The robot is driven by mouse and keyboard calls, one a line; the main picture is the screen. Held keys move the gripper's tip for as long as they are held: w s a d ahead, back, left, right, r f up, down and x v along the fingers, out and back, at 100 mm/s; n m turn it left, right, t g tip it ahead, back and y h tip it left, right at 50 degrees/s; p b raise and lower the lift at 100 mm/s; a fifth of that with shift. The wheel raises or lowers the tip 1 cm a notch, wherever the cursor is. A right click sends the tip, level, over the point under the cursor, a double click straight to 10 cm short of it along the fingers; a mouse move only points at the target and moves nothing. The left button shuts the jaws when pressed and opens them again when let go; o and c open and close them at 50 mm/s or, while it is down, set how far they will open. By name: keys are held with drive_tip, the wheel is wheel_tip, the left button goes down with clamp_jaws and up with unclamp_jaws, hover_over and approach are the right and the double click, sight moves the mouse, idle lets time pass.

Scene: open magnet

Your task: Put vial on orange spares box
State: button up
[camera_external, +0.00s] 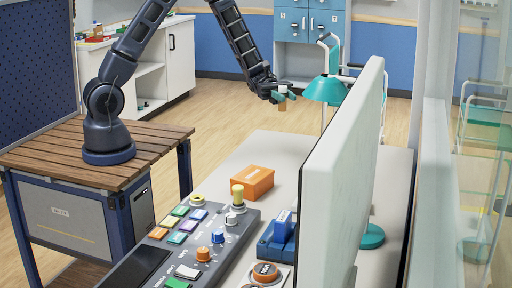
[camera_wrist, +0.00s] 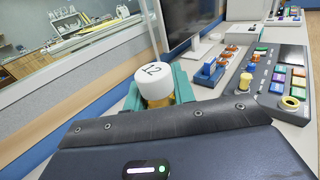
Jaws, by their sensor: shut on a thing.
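The vial (camera_external: 282,99) has a white cap and an amber body. My gripper (camera_external: 281,96) is shut on it and holds it upright in the air, above and beyond the far part of the console desk. In the wrist view the vial's white cap (camera_wrist: 154,81), marked 12, shows between the teal fingers of my gripper (camera_wrist: 158,92). The orange spares box (camera_external: 252,182) sits on the desk behind the control panel, below and to the left of the vial in the external view. I cannot make out the box for certain in the wrist view.
A teal lamp (camera_external: 325,89) stands just right of my gripper. A large monitor (camera_external: 342,170) rises along the desk's right side. The control panel (camera_external: 196,240) has a yellow-topped knob close to the box. A blue holder (camera_external: 277,240) stands nearer the camera. Bare desk (camera_external: 275,148) lies beyond the box.

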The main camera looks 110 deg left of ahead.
drive_tip(key=s+d+r+m+g+h, duration=0.1)
drive_tip(key=s+d, duration=0.2)
drive_tip(key=d, duration=0.3)
drive_tip(key=s+d+r+m+g+h, duration=0.1)
drive_tip(key=s+d, duration=0.2)
drive_tip(key=d, duration=0.4)
hover_over(254, 177)
drive_tip(key=shift+g, duration=0.4)
wheel_tip(254, 177, down, 20)
drive_tip(key=shift+a+r, duration=0.1)
drive_tip(key=shift+r, duration=0.1)
drive_tip(key=shift+f, duration=0.15)
drive_tip(key=o, duration=1)
